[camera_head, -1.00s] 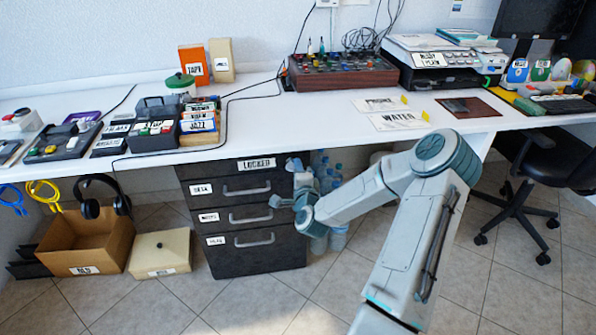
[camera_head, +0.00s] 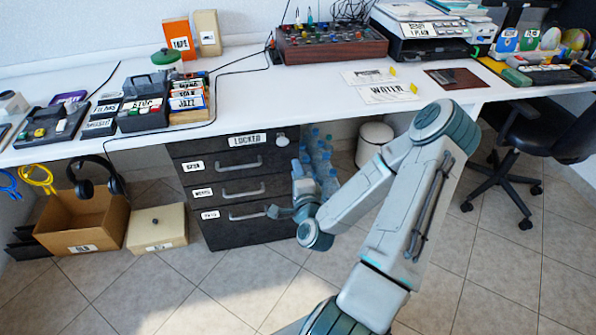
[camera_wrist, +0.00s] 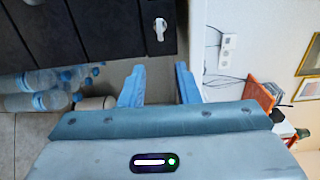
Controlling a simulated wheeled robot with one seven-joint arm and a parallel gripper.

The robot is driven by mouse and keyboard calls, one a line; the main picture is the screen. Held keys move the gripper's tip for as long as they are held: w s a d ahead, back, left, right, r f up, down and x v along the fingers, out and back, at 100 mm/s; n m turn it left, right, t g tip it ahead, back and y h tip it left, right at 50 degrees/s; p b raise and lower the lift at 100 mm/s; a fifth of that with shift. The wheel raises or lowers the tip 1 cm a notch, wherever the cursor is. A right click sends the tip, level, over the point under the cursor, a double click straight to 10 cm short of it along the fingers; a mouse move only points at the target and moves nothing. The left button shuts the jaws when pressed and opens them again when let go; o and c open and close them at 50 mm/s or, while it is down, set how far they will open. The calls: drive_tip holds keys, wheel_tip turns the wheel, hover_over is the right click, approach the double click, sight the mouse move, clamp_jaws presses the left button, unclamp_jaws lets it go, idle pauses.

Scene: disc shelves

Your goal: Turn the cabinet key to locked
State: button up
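The dark cabinet (camera_head: 236,167) stands under the white desk, with a "LOCKED" label (camera_head: 247,141) on its top front panel. The small pale key (camera_head: 282,141) is at the right end of that panel. In the wrist view the key (camera_wrist: 160,28) lies beyond the fingertips, its long side roughly along the picture's vertical. My gripper (camera_head: 284,190) is in front of the cabinet's right side, lower than the key. In the wrist view my gripper (camera_wrist: 158,78) has its fingers wide apart with nothing between them. It is apart from the key.
Several water bottles (camera_head: 320,160) stand right of the cabinet, beside a white bin (camera_head: 373,143). A cardboard box (camera_head: 80,222) and a cream box (camera_head: 157,227) are on the floor to the left. The desk edge overhangs above. Floor in front of the cabinet is clear.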

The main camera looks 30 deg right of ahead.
drive_tip(key=shift+p+v, duration=0.8)
drive_tip(key=a+r+n+g+y+p, duration=0.5)
drive_tip(key=a+r+n+g+p, duration=0.4)
drive_tip(key=n, duration=0.6)
drive_tip(key=s+a+r+n+g+p, duration=0.2)
drive_tip(key=s+r, duration=0.4)
drive_tip(key=r, duration=0.3)
drive_tip(key=s+a+r+n+g+p, duration=0.1)
drive_tip(key=s+r+p, duration=0.3)
drive_tip(key=r, duration=0.6)
drive_tip(key=s+a+r+n+g+p, duration=0.2)
drive_tip(key=s+a+r+n+p, duration=0.1)
drive_tip(key=s+r, duration=0.6)
drive_tip(key=shift+a+r+g+p, duration=0.2)
drive_tip(key=shift+a+g+p, duration=0.15)
drive_tip(key=shift+p, duration=0.15)
